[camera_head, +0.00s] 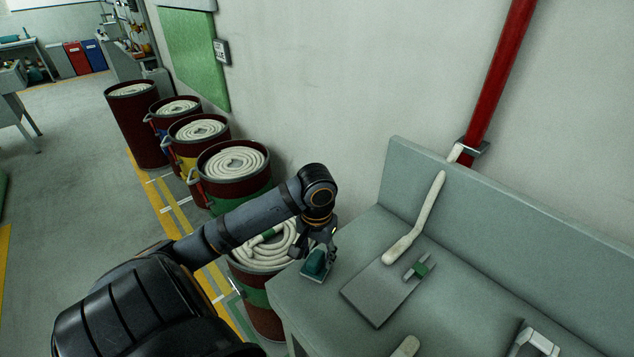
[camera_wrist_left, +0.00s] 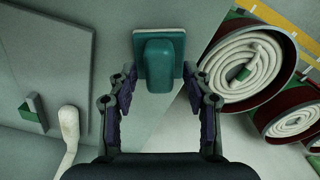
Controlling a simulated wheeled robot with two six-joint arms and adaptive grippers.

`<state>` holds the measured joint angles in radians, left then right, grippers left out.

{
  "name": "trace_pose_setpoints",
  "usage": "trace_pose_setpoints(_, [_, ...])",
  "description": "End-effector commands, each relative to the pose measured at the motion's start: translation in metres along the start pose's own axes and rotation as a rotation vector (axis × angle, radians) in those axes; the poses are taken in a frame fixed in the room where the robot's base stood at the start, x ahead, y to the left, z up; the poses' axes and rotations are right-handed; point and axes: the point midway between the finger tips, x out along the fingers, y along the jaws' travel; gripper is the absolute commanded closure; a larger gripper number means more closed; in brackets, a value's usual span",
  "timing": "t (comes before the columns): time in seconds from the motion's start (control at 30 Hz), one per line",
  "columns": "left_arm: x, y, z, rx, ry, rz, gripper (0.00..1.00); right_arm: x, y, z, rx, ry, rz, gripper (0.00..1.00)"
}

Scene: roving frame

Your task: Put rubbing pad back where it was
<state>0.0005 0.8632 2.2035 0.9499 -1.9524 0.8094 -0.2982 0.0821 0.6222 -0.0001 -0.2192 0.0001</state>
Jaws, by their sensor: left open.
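The rubbing pad, a teal block-shaped handle on a flat pad (camera_head: 316,264), rests at the near left corner of the grey bench (camera_head: 300,310). It also shows at the top middle of the left wrist view (camera_wrist_left: 160,62). My left gripper (camera_head: 320,240) is just above the pad, pointing down. In the left wrist view its open fingers (camera_wrist_left: 161,85) stand on either side of the teal handle, with small gaps. My right gripper is not in view.
A grey plate (camera_head: 375,291) with a small green-banded piece (camera_head: 417,269) and a white hose (camera_head: 428,208) lie on the bench to the right. Several red drums with coiled white hose (camera_head: 235,162) line the wall. A red pipe (camera_head: 500,70) rises behind.

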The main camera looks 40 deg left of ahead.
Motion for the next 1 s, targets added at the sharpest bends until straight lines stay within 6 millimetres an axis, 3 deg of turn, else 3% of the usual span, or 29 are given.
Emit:
trace_pose_setpoints(0.17, [-0.017, 0.0, -0.001, 0.001, 0.005, -0.001, 0.5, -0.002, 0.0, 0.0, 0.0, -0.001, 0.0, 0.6])
trace_pose_setpoints(0.33, [-0.061, -0.001, -0.002, 0.002, 0.007, -0.003, 0.5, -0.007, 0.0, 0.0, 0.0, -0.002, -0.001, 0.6])
trace_pose_setpoints(0.4, [-0.086, 0.0, -0.001, 0.0, 0.001, -0.002, 0.5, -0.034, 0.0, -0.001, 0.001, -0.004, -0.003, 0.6])
trace_pose_setpoints(0.53, [-0.109, 0.0, 0.0, 0.0, 0.0, -0.001, 0.5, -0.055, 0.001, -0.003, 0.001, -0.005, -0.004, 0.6])
trace_pose_setpoints(0.7, [-0.124, 0.0, 0.0, 0.0, 0.0, 0.0, 0.5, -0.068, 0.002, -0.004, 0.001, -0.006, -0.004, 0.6])
trace_pose_setpoints(1.0, [-0.124, 0.0, 0.0, 0.0, 0.0, 0.0, 0.5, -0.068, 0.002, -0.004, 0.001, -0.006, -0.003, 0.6])
